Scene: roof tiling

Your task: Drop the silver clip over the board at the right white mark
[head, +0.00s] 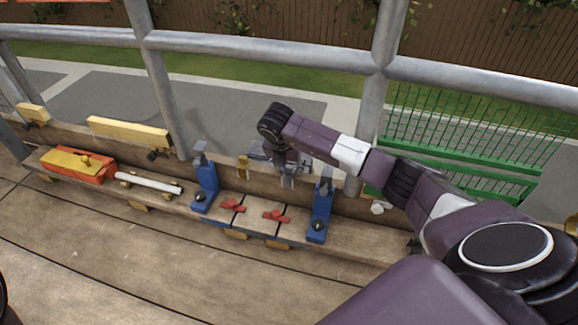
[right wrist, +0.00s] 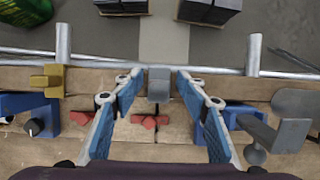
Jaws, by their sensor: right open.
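The silver clip (right wrist: 159,84) is a small grey block at the upright wooden board (head: 220,166), between the two blue stands. In the head view the silver clip (head: 287,181) shows just below my right gripper (head: 281,160). In the right wrist view my right gripper (right wrist: 160,80) is open, with one blue-padded finger on each side of the clip. Gaps show between the fingers and the clip, and nothing is held. I cannot make out the right white mark in either view. My left gripper is not in view.
A gold clip (head: 243,166) sits on the board left of the silver one. Blue stands (head: 206,187) and (head: 320,210) flank red pieces (head: 276,216) on the ledge. An orange box (head: 78,166) and white rod (head: 148,183) lie left. Grey rails (head: 260,53) run behind.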

